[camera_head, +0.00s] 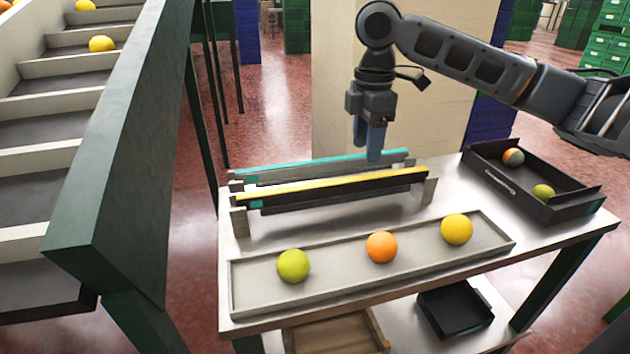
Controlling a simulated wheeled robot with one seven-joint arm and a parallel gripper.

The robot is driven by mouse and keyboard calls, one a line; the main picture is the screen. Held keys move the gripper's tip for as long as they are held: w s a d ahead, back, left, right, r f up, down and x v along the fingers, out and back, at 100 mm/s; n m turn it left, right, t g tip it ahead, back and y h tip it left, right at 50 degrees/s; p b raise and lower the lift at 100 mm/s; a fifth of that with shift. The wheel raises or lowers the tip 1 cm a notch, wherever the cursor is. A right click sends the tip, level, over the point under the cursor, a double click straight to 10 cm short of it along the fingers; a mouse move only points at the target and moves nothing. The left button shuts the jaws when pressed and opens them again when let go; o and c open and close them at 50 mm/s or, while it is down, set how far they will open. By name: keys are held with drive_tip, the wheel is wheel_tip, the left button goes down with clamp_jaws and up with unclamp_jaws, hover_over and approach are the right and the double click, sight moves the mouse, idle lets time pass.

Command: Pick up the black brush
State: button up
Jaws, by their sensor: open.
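The black brush (345,192) is a long bar with a black body and a yellow strip along its top. It lies level across grey supports at the back of the table, in front of a similar bar with a teal strip (320,163). My gripper (368,152) points down with its blue fingers open. In the picture, its fingertips overlap the teal-topped bar, just above and behind the right half of the black brush. The exact gap in depth is hard to tell. Nothing is seen between the fingers.
A long grey tray (250,299) in front holds a green, an orange and a yellow ball. A black box (545,207) with two fruits stands at the table's right. A green sloped conveyor (120,130) rises at left. Bare table (465,200) lies right of the supports.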

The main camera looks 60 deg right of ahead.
sight(360, 179)
drive_tip(key=shift+w+f, duration=0.15)
drive_tip(key=shift+f, duration=0.45)
wheel_tip(360, 179, down, 6)
drive_tip(key=shift+w+f+p, duration=0.15)
drive_tip(key=shift+f+p, duration=0.1)
drive_tip(key=shift+p, duration=0.2)
drive_tip(key=shift+c, duration=0.2)
clamp_jaws()
